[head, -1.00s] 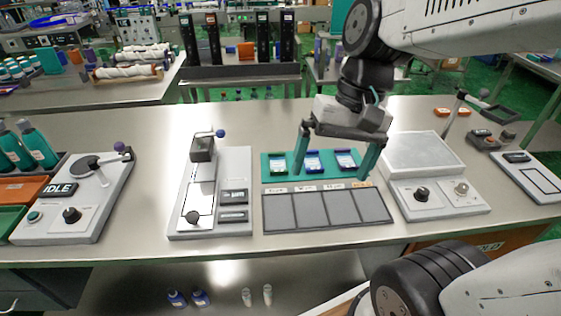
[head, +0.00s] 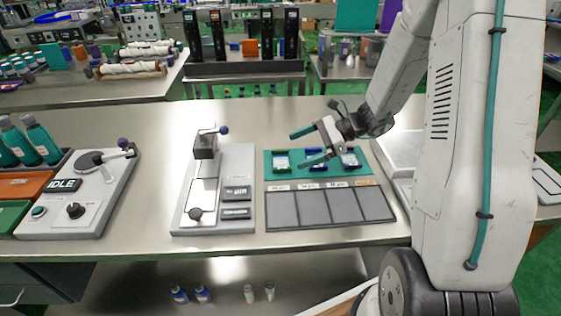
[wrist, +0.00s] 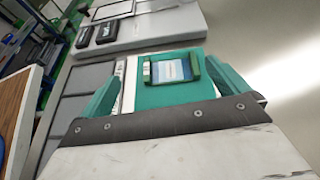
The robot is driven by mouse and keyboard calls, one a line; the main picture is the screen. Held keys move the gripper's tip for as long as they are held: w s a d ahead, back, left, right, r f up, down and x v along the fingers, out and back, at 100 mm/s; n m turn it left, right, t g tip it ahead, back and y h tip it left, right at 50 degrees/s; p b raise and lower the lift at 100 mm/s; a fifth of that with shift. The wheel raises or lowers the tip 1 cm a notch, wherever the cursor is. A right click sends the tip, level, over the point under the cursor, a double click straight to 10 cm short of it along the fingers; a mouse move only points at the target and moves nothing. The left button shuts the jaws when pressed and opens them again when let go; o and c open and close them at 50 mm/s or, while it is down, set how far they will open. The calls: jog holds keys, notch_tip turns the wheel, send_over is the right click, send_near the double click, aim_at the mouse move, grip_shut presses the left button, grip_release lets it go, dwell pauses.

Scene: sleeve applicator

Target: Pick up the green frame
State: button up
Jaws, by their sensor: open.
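The green frame (head: 281,161) has a white label and lies at the left end of a teal tray (head: 269,174). In the wrist view the green frame (wrist: 172,68) sits between and beyond my fingers, with a raised green edge on each side of its label. My gripper (head: 298,150) is open and empty. It hangs over the tray, pointing left, with its teal fingertips near the green frame. In the wrist view my gripper (wrist: 166,85) shows one finger on each side of the frame. I cannot tell the height gap.
Two blue frames (head: 349,159) share the tray; my gripper partly covers the middle one. Grey pads (head: 328,207) lie in front. A white device (head: 236,170) with a lever stands left of the tray. Bare bench shows behind the tray.

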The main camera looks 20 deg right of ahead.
aim_at(278, 162)
jog(key=shift+w+d+f+m, duration=0.25)
jog(key=shift+d+f+m, duration=0.05)
jog(key=shift+f+m, duration=0.15)
jog(key=shift+w+f+t, duration=0.15)
jog(key=shift+f+t, duration=0.05)
jog(key=shift+t, duration=0.1)
jog(key=x, duration=0.7)
jog(key=shift+w+a+r, duration=0.1)
jog(key=shift+w+a, duration=0.05)
jog(key=shift+a, duration=0.15)
jog(key=c, duration=0.9)
